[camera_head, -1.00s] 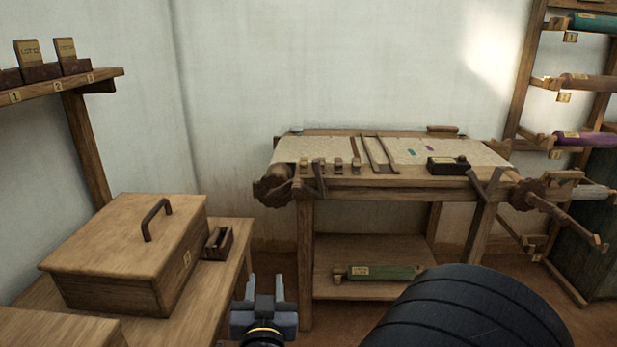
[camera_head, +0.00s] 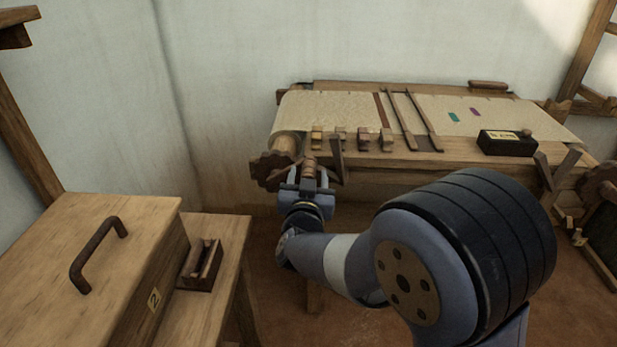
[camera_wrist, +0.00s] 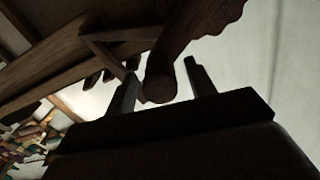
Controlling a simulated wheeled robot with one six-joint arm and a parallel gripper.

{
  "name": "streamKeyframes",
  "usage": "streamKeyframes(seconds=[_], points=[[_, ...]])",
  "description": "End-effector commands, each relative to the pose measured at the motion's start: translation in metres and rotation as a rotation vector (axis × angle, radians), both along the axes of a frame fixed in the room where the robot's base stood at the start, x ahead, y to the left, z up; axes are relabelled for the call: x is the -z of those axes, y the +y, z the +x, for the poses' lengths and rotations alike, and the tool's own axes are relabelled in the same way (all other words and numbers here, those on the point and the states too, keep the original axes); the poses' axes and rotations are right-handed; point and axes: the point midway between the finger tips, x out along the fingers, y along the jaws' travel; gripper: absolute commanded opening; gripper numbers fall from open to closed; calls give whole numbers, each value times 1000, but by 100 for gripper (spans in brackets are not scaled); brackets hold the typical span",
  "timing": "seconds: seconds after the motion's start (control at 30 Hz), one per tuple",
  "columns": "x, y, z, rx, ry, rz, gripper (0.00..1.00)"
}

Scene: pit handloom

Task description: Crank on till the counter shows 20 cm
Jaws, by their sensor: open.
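The loom's cloth roller (camera_head: 285,146) has a dark toothed wheel (camera_head: 272,171) at its left front end. A wooden crank handle (camera_head: 308,169) stands out beside the wheel. My gripper (camera_head: 305,182) is open just below it, fingers pointing up. In the wrist view the rounded handle end (camera_wrist: 160,86) shows between the two open fingers (camera_wrist: 160,74), with pale gaps on both sides; whether either finger touches is unclear. A dark box with a pale label (camera_head: 507,142), possibly the counter, sits at the loom's right; its figure is too small to read.
The woven cloth (camera_head: 340,107) lies across the loom, with several small wooden blocks (camera_head: 340,136) along its front edge. A lidded wooden chest (camera_head: 80,240) and a small open tray (camera_head: 201,266) stand on a bench at left. Floor between bench and loom looks clear.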

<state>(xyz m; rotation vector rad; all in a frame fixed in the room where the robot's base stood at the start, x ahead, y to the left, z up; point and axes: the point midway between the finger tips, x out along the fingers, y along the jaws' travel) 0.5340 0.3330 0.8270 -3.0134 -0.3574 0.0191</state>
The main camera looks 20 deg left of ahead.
Motion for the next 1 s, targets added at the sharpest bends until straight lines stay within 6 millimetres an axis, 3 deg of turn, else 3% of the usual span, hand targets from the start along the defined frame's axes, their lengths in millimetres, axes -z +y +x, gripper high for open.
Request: streamKeyframes(seconds=[0.37, 1.0], points=[[0, 2, 6, 0, 0, -1, 52], [0, 1, 6, 0, 0, -1, 1]])
